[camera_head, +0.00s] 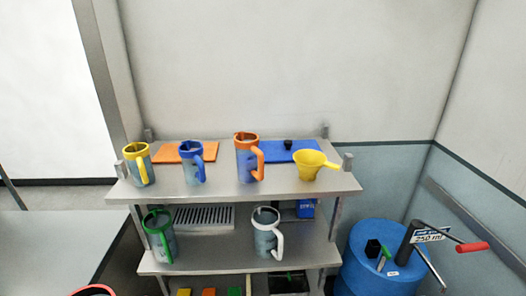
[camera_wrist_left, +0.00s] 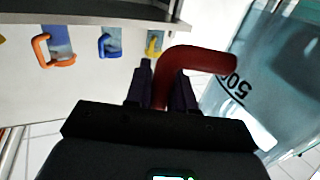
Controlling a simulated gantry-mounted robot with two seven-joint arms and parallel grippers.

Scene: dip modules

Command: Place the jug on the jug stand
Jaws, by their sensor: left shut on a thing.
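My left gripper (camera_wrist_left: 164,84) is shut on the dark red handle of a clear jug (camera_wrist_left: 265,75). The jug's body fills the right of the left wrist view, with a number printed on it. Its red rim (camera_head: 92,290) just shows at the bottom left of the head view, in front of the steel stand (camera_head: 260,190). The stand's top shelf holds yellow (camera_head: 139,165), blue (camera_head: 193,163) and orange (camera_head: 248,160) jugs. Its middle shelf holds green (camera_head: 160,237) and white-rimmed (camera_head: 267,234) jugs. My right gripper is out of view.
A yellow funnel (camera_head: 314,164), an orange board (camera_head: 185,151) and a blue board (camera_head: 291,150) are on the top shelf. A blue drum (camera_head: 385,255) with a red-handled crank (camera_head: 470,247) stands right. A grey bench (camera_head: 50,245) is left.

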